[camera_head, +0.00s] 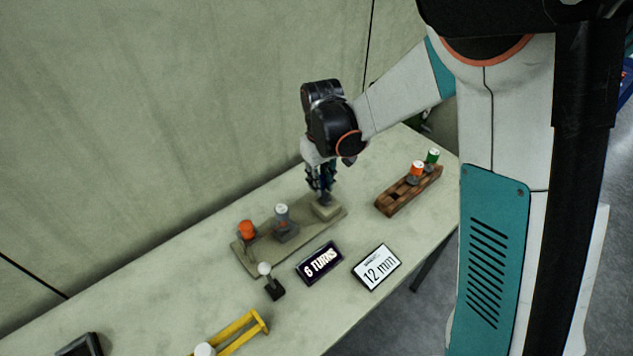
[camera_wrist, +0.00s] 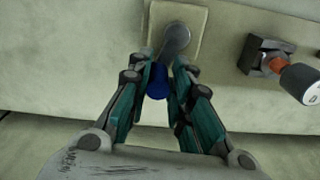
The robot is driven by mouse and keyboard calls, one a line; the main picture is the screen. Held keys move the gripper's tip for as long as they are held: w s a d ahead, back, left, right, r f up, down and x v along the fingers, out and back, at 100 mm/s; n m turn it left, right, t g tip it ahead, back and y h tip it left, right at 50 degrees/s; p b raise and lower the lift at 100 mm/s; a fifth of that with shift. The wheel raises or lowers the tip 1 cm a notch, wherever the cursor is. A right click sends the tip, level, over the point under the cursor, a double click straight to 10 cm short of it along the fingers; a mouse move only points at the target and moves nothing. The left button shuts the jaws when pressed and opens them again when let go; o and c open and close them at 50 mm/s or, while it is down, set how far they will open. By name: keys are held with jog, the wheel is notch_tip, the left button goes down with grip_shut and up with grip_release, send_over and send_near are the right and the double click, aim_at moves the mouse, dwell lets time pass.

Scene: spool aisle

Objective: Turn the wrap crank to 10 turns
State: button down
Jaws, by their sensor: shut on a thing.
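The wrap crank has a grey arm (camera_wrist: 176,38) on a pale square block (camera_wrist: 158,14). Its blue knob (camera_wrist: 157,82) sits between the fingers of my gripper (camera_wrist: 160,78), which is shut on it. In the head view my gripper (camera_head: 321,190) reaches down over the crank's pale block (camera_head: 326,209) at the right end of a beige board (camera_head: 252,265). The fingers hide most of the crank there. A dark display (camera_head: 320,263) in front of the board reads "6 TURNS".
The board also carries an orange-topped post (camera_head: 246,230) and a grey post with a white cap (camera_head: 282,218). Nearby are a white-knobbed lever (camera_head: 266,270), a "12 mm" card (camera_head: 378,267), a wooden rack (camera_head: 400,198) with orange and green spools, and a yellow frame (camera_head: 240,330). A wall stands behind.

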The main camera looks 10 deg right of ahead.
jog(key=d+m, duration=0.1)
jog(key=m, duration=0.1)
jog(key=d+m, duration=0.1)
jog(key=m, duration=0.1)
jog(key=shift+m, duration=0.3)
jog(key=m, duration=0.1)
jog(key=d+m, duration=0.1)
jog(key=m, duration=0.1)
jog(key=shift+s+d+m, duration=0.15)
jog(key=shift+s+m, duration=0.05)
jog(key=shift+m, duration=0.1)
jog(key=m, duration=0.2)
jog(key=s+d+m, duration=0.1)
jog(key=m, duration=0.1)
jog(key=shift+d, duration=0.1)
jog(key=shift+s+d+f+m, duration=0.15)
jog(key=shift+s+m, duration=0.1)
jog(key=shift+m, duration=0.55)
jog(key=shift+s+d+r+m, duration=0.1)
jog(key=shift+s+m, duration=0.15)
jog(key=shift+m, duration=0.55)
jog(key=c, duration=1.5)
grip_release()
